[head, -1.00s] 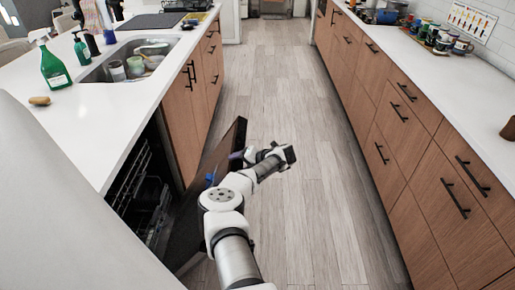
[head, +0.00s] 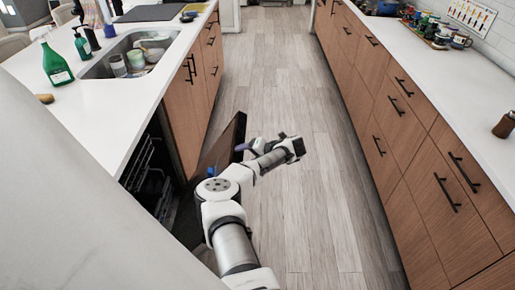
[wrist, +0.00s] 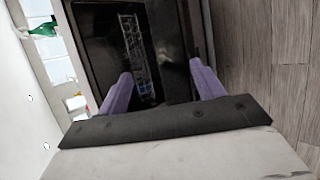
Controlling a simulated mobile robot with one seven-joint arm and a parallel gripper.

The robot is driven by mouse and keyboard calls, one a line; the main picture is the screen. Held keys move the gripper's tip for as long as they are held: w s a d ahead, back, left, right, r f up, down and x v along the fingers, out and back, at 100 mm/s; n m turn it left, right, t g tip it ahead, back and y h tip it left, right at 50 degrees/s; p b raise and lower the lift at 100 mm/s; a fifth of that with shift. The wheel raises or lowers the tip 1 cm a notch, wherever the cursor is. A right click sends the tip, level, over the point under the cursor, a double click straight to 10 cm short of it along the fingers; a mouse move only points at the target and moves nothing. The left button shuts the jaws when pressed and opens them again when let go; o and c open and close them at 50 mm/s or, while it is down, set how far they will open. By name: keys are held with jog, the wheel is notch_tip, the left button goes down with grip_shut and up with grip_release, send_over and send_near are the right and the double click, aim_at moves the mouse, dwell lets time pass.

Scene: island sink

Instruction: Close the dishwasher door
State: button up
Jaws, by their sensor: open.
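The dishwasher door (head: 225,150) is a dark panel standing partly open, tilted out from the island's left-hand cabinet row. Behind it the dark dishwasher opening with its racks (head: 145,165) shows under the white counter. My gripper (wrist: 163,82) is open, with two purple fingers apart and nothing between them. In the head view a purple finger shows close to the door's upper edge, on the aisle side; whether it touches cannot be told. In the wrist view the fingers point at a dark glossy surface with a rack-like pattern. My arm hides the door's lower part.
The island counter (head: 75,110) holds a sink (head: 135,55) with dishes and a green spray bottle (head: 57,65). Wooden drawers with dark handles (head: 400,130) line the right side. The wood floor (head: 280,90) of the aisle between is clear.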

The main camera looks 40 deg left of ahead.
jog(key=d+r, duration=0.4)
jog(key=r, duration=0.1)
dwell(0.6)
jog(key=shift+r, duration=0.1)
